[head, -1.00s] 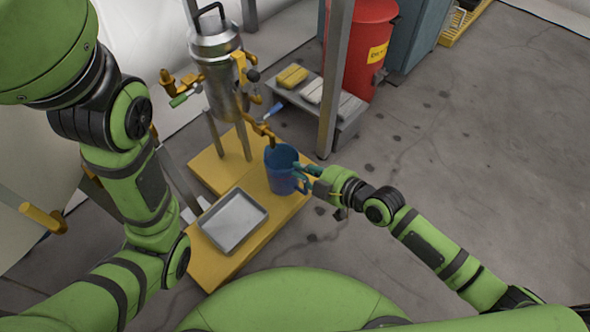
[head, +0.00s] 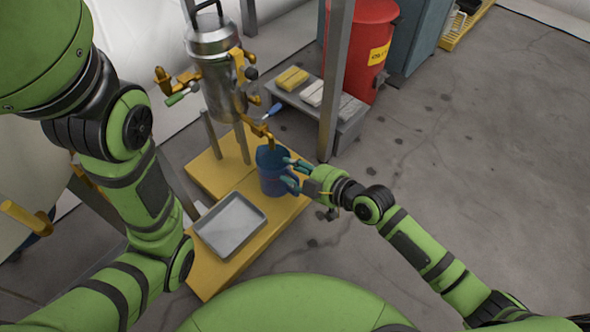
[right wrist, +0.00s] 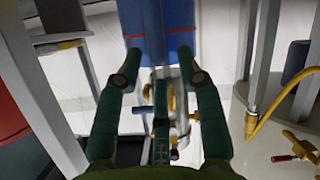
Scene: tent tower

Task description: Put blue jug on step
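The blue jug (head: 272,174) stands upright over the yellow step (head: 236,179), below the spout of the metal pot. Its handle side faces my right gripper (head: 289,171). The gripper's two teal fingers are spread apart at the jug's right side, around the handle area. In the right wrist view, the blue jug (right wrist: 170,22) lies at the top, just beyond and between the parted fingertips (right wrist: 160,62). Whether the fingers touch the jug cannot be told. My left arm comes in at the left, but its gripper is not in view.
A grey metal tray (head: 230,225) lies on the yellow platform in front of the jug. The steel pot (head: 214,60) with brass taps stands behind. A grey post (head: 335,80), a low bench (head: 318,103) and a red drum (head: 358,50) stand behind the gripper. Floor at right is clear.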

